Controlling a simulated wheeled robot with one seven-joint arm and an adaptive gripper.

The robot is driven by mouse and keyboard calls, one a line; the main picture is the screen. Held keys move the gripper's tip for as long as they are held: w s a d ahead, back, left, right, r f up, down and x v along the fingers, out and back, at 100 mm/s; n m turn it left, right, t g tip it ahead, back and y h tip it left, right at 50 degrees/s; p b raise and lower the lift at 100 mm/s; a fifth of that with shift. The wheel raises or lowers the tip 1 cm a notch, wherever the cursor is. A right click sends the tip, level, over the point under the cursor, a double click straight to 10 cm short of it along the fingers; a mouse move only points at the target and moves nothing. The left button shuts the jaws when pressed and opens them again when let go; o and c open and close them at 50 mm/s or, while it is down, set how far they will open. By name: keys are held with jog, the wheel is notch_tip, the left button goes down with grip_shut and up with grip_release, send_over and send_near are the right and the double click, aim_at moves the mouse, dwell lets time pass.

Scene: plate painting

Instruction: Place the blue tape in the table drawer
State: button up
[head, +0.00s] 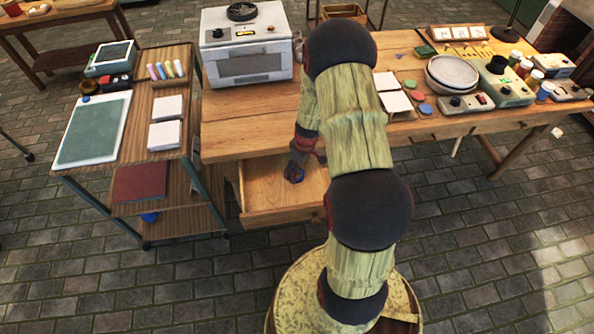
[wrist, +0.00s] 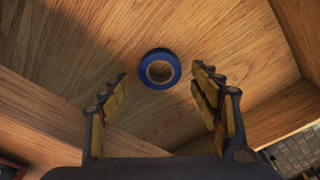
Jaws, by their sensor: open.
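The blue tape (wrist: 160,84) is a ring with a pale core. In the wrist view it lies flat on the wooden bottom of the open table drawer (wrist: 75,62), just beyond and between my fingertips. My gripper (wrist: 160,82) is open and empty, with its two fingers apart and neither touching the tape. In the head view the drawer (head: 270,195) is pulled out from the table (head: 240,125), and my gripper (head: 298,170) reaches down into it.
A cart (head: 185,62) with pads and small tools stands left of the drawer. A white oven-like box (head: 246,50) is on the table behind. Plates (head: 452,70), jars and small devices fill the table's right side. Drawer walls (wrist: 40,120) stand close around my gripper.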

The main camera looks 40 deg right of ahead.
notch_tip(320, 180, up, 10)
jog(key=s+p, duration=0.1)
jog(key=p, duration=0.2)
jog(key=a+r+t, duration=0.1)
jog(key=a+r, duration=0.6)
jog(key=r, duration=0.5)
jog(key=a+r+t, duration=0.1)
jog(key=a+r, duration=0.6)
jog(key=r, duration=0.4)
jog(key=s+a+r+m+t, duration=0.1)
jog(key=s+a+r, duration=0.4)
jog(key=s, duration=0.3)
jog(key=s+a+r+m, duration=0.1)
jog(key=s+a+r, duration=0.5)
jog(key=s+r, duration=0.1)
jog(key=shift+s+a+m+t, duration=0.15)
jog(key=shift+s+m+t, duration=0.25)
jog(key=shift+r, duration=0.15)
